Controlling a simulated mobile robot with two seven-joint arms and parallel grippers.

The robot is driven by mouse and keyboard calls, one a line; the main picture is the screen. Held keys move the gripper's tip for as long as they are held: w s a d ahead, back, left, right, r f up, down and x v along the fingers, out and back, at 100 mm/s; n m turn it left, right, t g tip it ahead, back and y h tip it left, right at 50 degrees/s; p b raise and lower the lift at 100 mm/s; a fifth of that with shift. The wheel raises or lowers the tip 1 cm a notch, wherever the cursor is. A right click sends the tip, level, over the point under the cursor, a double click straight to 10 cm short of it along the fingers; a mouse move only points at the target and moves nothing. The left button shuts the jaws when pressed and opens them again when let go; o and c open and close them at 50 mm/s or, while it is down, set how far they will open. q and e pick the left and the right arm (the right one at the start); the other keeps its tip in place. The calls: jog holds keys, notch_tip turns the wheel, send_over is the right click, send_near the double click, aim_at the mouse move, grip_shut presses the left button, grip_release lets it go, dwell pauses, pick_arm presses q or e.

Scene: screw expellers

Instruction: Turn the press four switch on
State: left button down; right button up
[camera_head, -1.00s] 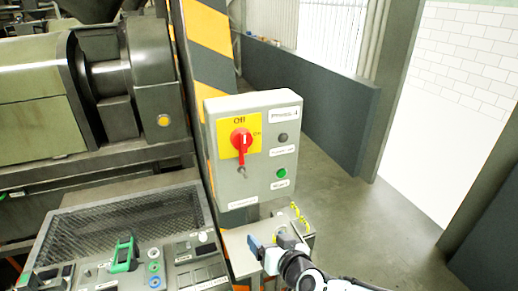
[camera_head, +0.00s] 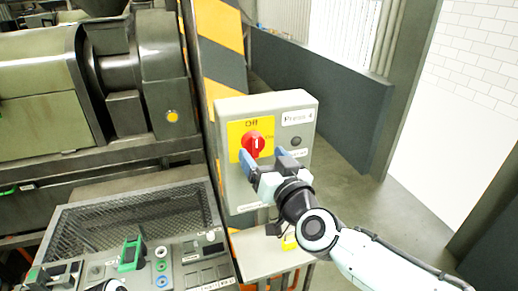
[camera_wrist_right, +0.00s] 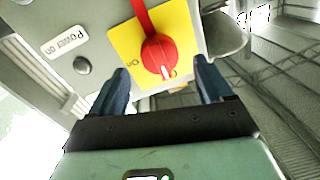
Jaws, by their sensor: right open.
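The press four switch is a red rotary knob (camera_head: 256,145) on a yellow plate (camera_head: 236,134), on the front of a grey box (camera_head: 306,112) labelled "Press 4". Its white mark points up toward "Off". My right gripper (camera_head: 264,156) is in front of the box, just below the knob, open and empty. In the right wrist view the knob (camera_wrist_right: 159,57) lies ahead, between and beyond the two blue fingertips (camera_wrist_right: 163,75); I cannot tell whether they touch it. The gripper hides the lower part of the box front.
A control desk (camera_head: 140,240) with a mesh panel and green switches stands at the lower left. A large green press machine (camera_head: 60,90) is behind it. A striped post (camera_head: 222,65) rises behind the box. Open floor (camera_head: 360,215) lies to the right.

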aim_at(257, 149)
jog(key=shift+x, duration=1.65)
jog(key=shift+d, duration=0.1)
jog(key=c, duration=1)
jog(key=shift+c, duration=0.2)
